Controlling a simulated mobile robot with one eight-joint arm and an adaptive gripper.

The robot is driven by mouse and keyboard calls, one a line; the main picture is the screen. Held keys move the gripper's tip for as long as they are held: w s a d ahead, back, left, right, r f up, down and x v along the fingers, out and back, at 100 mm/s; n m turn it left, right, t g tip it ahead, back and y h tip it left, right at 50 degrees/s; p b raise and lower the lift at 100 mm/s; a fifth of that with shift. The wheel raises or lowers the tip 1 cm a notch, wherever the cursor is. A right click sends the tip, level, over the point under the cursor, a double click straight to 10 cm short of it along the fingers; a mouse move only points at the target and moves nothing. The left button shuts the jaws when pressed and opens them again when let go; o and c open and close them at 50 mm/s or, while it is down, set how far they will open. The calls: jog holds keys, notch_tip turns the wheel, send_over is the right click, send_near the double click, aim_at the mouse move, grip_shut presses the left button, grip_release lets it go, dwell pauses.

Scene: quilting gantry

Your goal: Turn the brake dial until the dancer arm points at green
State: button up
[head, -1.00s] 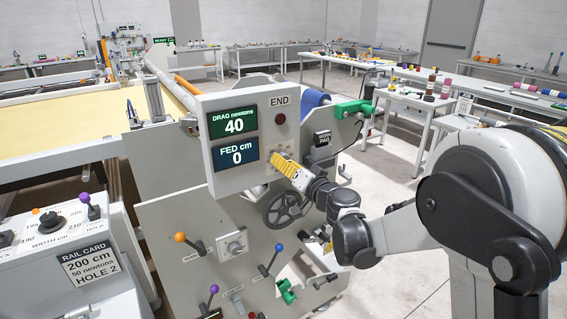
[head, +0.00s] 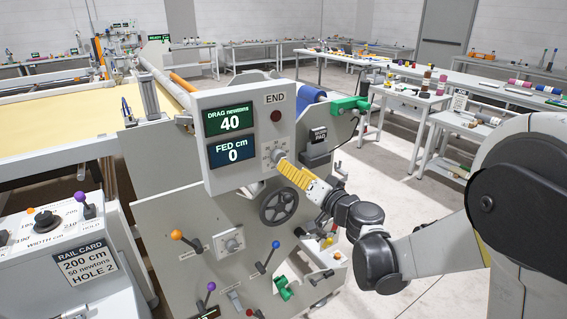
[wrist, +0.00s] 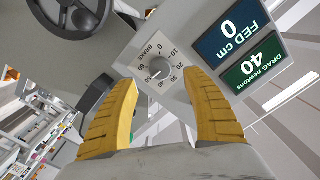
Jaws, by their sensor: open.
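The brake dial (wrist: 159,67) is a round grey knob on a white numbered plate marked BRAKE, in the wrist view. A dark mark on it points toward the lower left; its exact number is hard to read. In the head view the dial (head: 278,156) sits below the END sign. My gripper (wrist: 163,82) has two ribbed yellow fingers, spread apart, one to each side of the dial, with nothing between them. In the head view my gripper (head: 284,166) is close in front of the dial. I cannot make out the dancer arm or a green mark for it.
The drag display (head: 231,119) reads 40 newtons and the fed display (head: 233,152) reads 0 cm. A dark handwheel (head: 279,206) is just below my gripper. Lever knobs, orange (head: 177,234) and blue (head: 276,244), stick out lower down.

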jog(key=v, duration=0.4)
jog(key=shift+s+d, duration=0.15)
jog(key=s+d+f+n+g+h, duration=0.1)
jog(key=s+g+h, duration=0.15)
jog(key=s, duration=0.45)
jog(key=s+d+f+n+g+h, duration=0.1)
jog(key=s+d+g, duration=0.15)
jog(key=s, duration=0.45)
jog(key=s+d+f+g+h, duration=0.1)
jog(key=s+d+f+h, duration=0.1)
jog(key=s+d, duration=0.3)
jog(key=s+d+f+m+g+h, duration=0.1)
jog(key=s+d+f+g+h, duration=0.1)
jog(key=s+d, duration=0.4)
jog(key=s+f+h, duration=0.1)
jog(key=s+h, duration=0.1)
jog(key=s, duration=0.2)
jog(key=shift+d+m, duration=0.3)
jog(key=shift+d, duration=0.05)
jog(key=shift+h, duration=0.25)
dwell(1.2)
